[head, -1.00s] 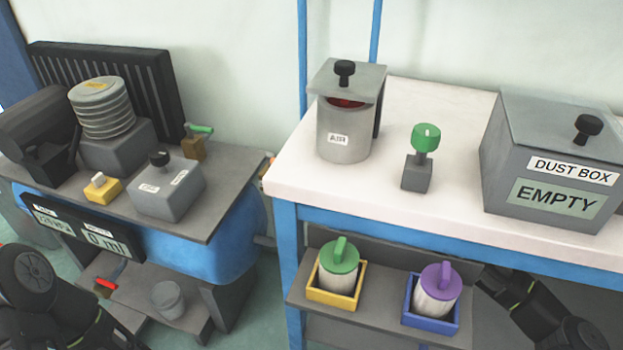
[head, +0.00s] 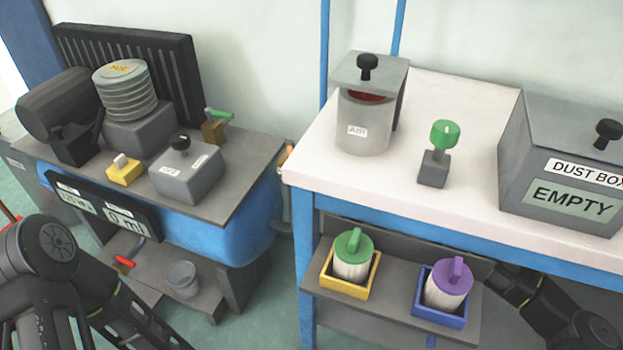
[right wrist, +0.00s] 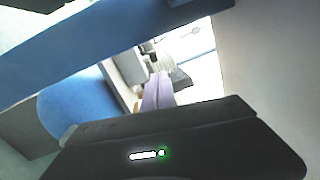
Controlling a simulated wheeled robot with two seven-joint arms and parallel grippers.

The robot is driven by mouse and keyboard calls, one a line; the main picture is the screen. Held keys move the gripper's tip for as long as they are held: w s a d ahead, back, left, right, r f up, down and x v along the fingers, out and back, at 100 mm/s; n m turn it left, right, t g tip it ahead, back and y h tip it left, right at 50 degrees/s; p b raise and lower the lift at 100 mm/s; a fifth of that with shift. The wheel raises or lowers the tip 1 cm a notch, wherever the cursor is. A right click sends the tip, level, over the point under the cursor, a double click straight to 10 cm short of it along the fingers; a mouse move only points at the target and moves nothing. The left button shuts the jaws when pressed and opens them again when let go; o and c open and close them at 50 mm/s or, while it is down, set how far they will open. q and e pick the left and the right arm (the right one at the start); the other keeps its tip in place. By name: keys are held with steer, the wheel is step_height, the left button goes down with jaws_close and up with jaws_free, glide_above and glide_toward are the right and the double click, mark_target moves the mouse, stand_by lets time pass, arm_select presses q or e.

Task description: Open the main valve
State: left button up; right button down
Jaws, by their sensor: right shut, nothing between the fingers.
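A small brass valve (head: 213,131) with a green handle (head: 219,114) stands at the back right of the compressor's top plate. A second valve handle, red (head: 125,261), shows low under the compressor, by a small grey cup (head: 183,279). Neither valve is touched by a gripper. My right arm is at the lower right below the white table. In the right wrist view the dark body of my right gripper (right wrist: 165,125) fills the bottom; it is shut and empty, its fingertips hard to make out. My left arm shows at the lower left, but its gripper is out of view.
The blue compressor tank (head: 218,228) carries a display panel (head: 104,214) and a grey box with a black knob (head: 185,175). A white table (head: 310,165) holds a lidded can, a green-knobbed switch and a dust box (head: 555,165). Green and purple canisters sit on the lower shelf.

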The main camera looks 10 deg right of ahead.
steer(key=p+v, duration=0.1)
steer(key=v, duration=0.6)
steer(key=shift+s+d, duration=0.2)
steer(key=shift+d, duration=0.15)
